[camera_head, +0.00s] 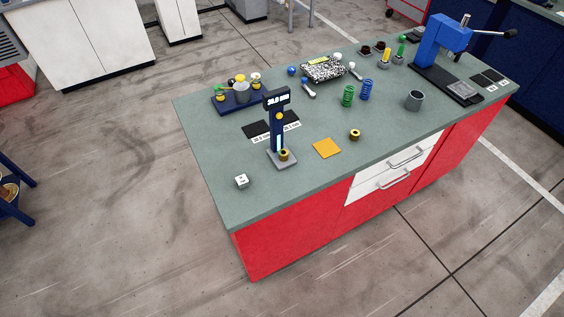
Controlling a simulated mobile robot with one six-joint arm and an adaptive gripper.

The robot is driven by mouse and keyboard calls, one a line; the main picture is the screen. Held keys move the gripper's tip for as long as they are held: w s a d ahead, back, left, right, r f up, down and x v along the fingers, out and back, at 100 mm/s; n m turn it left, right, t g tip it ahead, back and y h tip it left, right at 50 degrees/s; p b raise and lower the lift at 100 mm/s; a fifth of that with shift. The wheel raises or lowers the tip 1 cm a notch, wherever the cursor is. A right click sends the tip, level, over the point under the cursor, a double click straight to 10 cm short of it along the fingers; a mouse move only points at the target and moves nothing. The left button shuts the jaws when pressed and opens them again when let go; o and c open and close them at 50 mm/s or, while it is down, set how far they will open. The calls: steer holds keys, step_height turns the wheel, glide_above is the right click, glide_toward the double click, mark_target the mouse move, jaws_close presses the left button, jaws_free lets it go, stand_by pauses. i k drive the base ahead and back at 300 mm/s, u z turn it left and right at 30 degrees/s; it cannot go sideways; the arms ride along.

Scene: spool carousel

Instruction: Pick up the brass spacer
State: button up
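Two short brass-coloured rings with dark centres show in the head view, and I cannot tell for sure which is the brass spacer. One brass ring (355,134) lies on the green-grey bench top, right of a flat yellow-orange square (326,148). The other brass ring (284,155) sits on the foot of a dark blue height gauge (277,128) with a lit display. My gripper is not in view.
The bench top (215,165) also carries a white cube (241,181), a green spring (348,95), a blue spring (367,89), a grey cup (414,100), a blue press (440,45) and a blue tray (236,103). The bench top's front right is clear.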

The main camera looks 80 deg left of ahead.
mark_target(283, 153)
steer(key=k, duration=2.15)
steer(key=u, duration=1.3)
steer(key=i, duration=0.95)
steer(key=z, duration=0.15)
